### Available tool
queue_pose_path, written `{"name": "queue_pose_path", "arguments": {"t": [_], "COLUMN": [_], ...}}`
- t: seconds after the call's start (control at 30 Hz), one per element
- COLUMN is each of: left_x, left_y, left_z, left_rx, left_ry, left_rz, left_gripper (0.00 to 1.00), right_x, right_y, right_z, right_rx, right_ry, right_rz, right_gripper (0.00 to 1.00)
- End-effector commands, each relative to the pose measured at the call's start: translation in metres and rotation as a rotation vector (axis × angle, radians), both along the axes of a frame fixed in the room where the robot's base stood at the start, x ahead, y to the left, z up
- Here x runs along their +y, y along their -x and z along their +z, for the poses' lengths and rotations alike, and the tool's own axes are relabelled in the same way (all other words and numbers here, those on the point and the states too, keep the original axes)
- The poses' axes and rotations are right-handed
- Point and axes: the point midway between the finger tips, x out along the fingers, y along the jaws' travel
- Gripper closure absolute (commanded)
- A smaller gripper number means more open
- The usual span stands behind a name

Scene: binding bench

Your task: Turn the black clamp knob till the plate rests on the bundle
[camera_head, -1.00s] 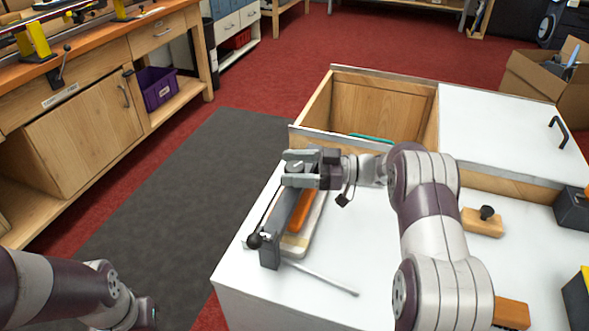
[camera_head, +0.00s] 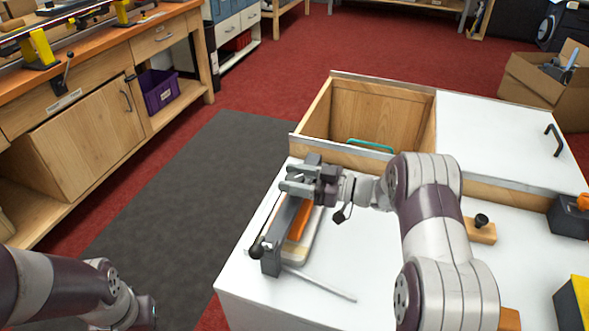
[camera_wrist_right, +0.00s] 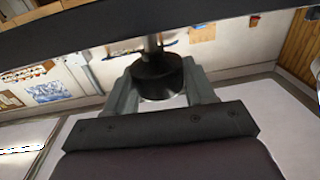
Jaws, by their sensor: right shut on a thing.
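The black clamp knob (camera_wrist_right: 158,78) sits between the two fingers of my right gripper (camera_wrist_right: 160,88) in the right wrist view, on a metal shaft below a dark bar. In the head view my right gripper (camera_head: 298,181) reaches the far end of the clamp's grey bar (camera_head: 284,237) and hides the knob. It is shut on the knob. An orange piece (camera_head: 299,223) lies beside the bar on a pale base (camera_head: 309,243). I cannot tell the plate from the bundle, or whether they touch. My left gripper (camera_head: 146,312) is low at the left, its fingers unclear.
A black ball-ended lever (camera_head: 257,251) is at the clamp's near end. A thin metal rod (camera_head: 322,284) lies on the white bench top (camera_head: 245,290). An open wooden compartment (camera_head: 372,115) lies behind, and a wooden block with a black knob (camera_head: 480,229) to the right.

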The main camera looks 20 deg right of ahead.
Motion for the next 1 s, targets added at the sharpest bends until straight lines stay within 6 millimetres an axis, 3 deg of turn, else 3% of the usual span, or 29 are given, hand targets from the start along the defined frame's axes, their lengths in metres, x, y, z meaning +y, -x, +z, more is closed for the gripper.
{"name": "queue_pose_path", "arguments": {"t": [0.03, 0.3, 0.7, 1.0], "left_x": [0.0, 0.0, 0.0, 0.0], "left_y": [0.0, 0.0, 0.0, 0.0], "left_z": [0.015, 0.041, 0.054, 0.056], "left_rx": [0.0, 0.0, 0.0, 0.0], "left_ry": [0.0, 0.0, 0.0, 0.0], "left_rz": [0.0, 0.0, 0.0, 0.0], "left_gripper": [1.0, 1.0, 1.0, 1.0], "right_x": [0.0, 0.001, 0.001, 0.001], "right_y": [0.001, 0.001, -0.001, -0.002], "right_z": [0.009, 0.007, 0.005, 0.006], "right_rx": [0.003, 0.0, -0.01, -0.016], "right_ry": [-0.001, 0.0, 0.0, -0.004], "right_rz": [-0.04, -0.295, -0.606, -0.731], "right_gripper": [0.76, 0.76, 0.76, 0.76]}}
